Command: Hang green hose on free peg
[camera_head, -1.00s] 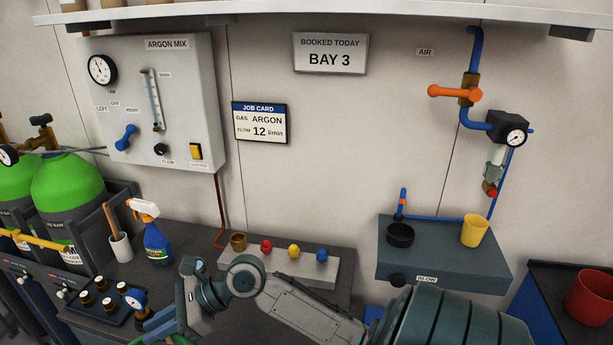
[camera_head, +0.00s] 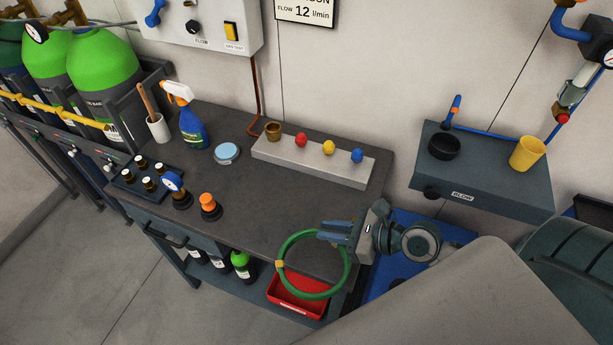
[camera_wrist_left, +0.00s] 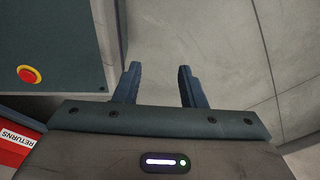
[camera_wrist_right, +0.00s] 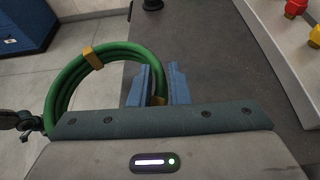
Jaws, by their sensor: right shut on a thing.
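The green hose (camera_head: 288,248) is a coiled ring with a yellow band. My right gripper (camera_head: 324,230) is shut on its upper edge. The coil hangs in front of the bench's front right corner, over the red tray. In the right wrist view the hose (camera_wrist_right: 62,82) runs between the fingers of the right gripper (camera_wrist_right: 157,82), with a metal fitting at lower left. My left gripper (camera_wrist_left: 158,82) shows in the left wrist view, open with nothing between its fingers. No peg can be made out in these views.
The dark bench (camera_head: 240,184) holds a spray bottle (camera_head: 190,122), a grey strip with coloured knobs (camera_head: 310,160) and an orange-topped fitting (camera_head: 209,206). A red tray (camera_head: 298,302) sits low under the hose. A wall shelf (camera_head: 490,182) holds a yellow cup (camera_head: 527,153).

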